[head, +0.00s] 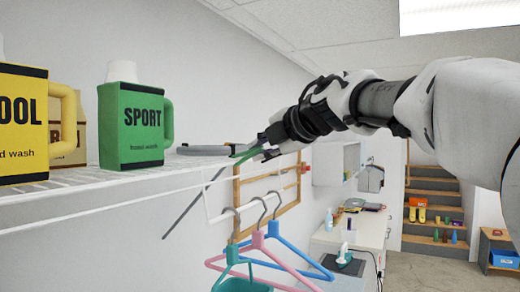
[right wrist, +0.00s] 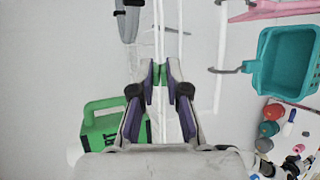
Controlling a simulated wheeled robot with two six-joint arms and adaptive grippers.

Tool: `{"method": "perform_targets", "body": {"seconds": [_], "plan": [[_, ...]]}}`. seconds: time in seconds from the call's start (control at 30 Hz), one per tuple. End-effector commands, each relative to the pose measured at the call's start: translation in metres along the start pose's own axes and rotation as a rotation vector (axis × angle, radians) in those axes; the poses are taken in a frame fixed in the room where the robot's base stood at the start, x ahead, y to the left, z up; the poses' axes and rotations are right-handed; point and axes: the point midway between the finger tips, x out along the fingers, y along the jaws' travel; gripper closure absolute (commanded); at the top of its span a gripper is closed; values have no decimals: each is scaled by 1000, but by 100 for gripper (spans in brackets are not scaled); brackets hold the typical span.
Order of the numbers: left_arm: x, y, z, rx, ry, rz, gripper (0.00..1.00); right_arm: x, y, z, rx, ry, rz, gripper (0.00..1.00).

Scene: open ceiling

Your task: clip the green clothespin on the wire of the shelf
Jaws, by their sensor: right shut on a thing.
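The green clothespin (head: 246,155) is between the fingertips of my right gripper (head: 264,149), its green end pointing left and slightly down. The right wrist view shows a little green (right wrist: 156,75) between the closed fingers (right wrist: 160,74); most of the pin is hidden. The white wire shelf (head: 75,181) runs along the left wall, with a thin front wire (head: 110,207) below its top. In the right wrist view, white wires (right wrist: 158,30) run up to and behind the fingertips. I cannot tell whether the pin touches or straddles a wire. My left gripper is not in view.
A green SPORT jug (head: 134,125) and a yellow jug (head: 24,125) stand on the shelf. A grey object (head: 204,150) lies near its far end. Coloured hangers (head: 262,245) hang below my right gripper. A desk (head: 350,238) and stairs (head: 432,205) are farther back.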

Motion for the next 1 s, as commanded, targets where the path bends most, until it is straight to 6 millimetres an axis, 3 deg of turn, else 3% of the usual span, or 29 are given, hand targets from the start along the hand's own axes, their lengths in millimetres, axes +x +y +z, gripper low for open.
{"method": "perform_targets", "body": {"seconds": [1.0], "plan": [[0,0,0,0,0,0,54,21,-4,-9,0,0,0,100]]}}
